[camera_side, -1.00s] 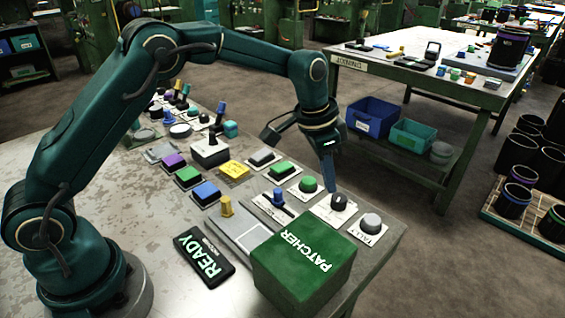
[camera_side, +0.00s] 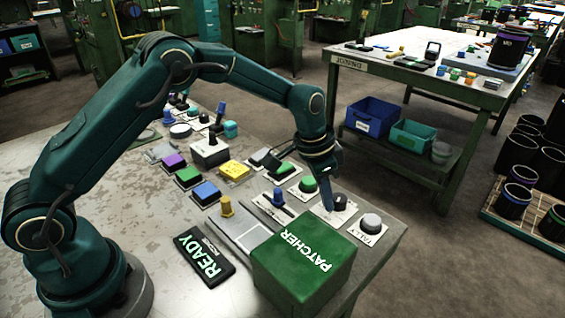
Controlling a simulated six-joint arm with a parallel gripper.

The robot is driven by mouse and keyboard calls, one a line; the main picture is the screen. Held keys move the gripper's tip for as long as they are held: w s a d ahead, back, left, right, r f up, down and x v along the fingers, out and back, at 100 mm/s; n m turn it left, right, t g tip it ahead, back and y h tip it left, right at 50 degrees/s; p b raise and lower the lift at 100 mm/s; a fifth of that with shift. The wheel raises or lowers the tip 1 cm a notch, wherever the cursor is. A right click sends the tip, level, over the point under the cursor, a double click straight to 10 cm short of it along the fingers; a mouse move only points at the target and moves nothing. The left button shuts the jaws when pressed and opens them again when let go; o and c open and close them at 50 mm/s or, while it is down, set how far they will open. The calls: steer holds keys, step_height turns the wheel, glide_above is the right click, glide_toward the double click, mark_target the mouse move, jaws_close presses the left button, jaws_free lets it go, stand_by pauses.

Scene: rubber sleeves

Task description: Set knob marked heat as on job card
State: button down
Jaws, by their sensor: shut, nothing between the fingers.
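A dark round knob (camera_side: 340,201) sits on a white plate near the right edge of the metal table, between a green button and a grey button. Its label is too small to read, so I cannot tell whether it is the one marked heat. My gripper (camera_side: 327,208) is shut and empty. It points down with its tip low at the left side of this knob; I cannot tell whether they touch. I cannot make out a job card.
A green box lettered PATCHER (camera_side: 303,266) and a black READY sign (camera_side: 204,257) stand at the table's front. Many other controls fill the table.

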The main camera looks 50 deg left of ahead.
steer(key=shift+w, duration=0.25)
steer(key=shift+w+a, duration=0.25)
steer(key=shift+a, duration=0.45)
stand_by(0.3)
steer(key=shift+w+a, duration=0.25)
steer(key=shift+w, duration=0.1)
stand_by(0.3)
steer(key=shift+s+a, duration=0.3)
steer(key=w+v, duration=0.1)
steer(key=v, duration=0.5)
steer(key=shift+d, duration=0.35)
steer(key=shift+r, duration=0.15)
